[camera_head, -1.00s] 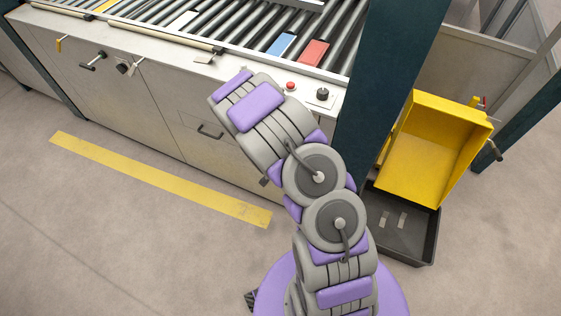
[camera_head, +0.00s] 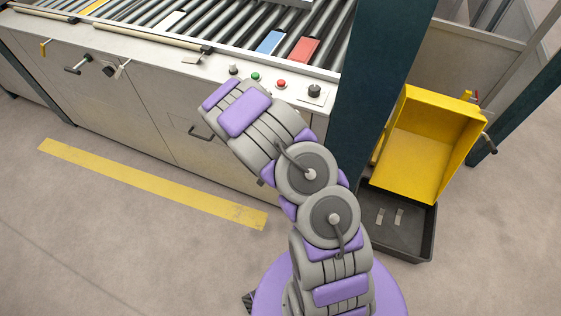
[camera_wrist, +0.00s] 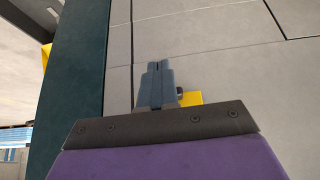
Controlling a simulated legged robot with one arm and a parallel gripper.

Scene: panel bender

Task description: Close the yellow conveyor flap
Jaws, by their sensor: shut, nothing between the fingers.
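A yellow open-fronted box-shaped part (camera_head: 425,150) stands at the right in the head view, above a dark tray and beside a dark teal post. I cannot tell whether this is the flap or which part of it is hinged. My gripper (camera_wrist: 158,66) shows in the wrist view, with its two fingers together and nothing held. It points along grey cabinet panels. A small yellow piece (camera_wrist: 191,97) shows just beside the finger bases, partly hidden by the gripper mount. In the head view my arm hides the gripper.
The dark teal post (camera_head: 372,85) stands between the roller conveyor (camera_head: 215,22) and the yellow box. The black tray (camera_head: 405,240) is on the floor below the box. Buttons (camera_head: 281,84) line the conveyor's front ledge. Floor left of my base is clear apart from yellow tape (camera_head: 150,183).

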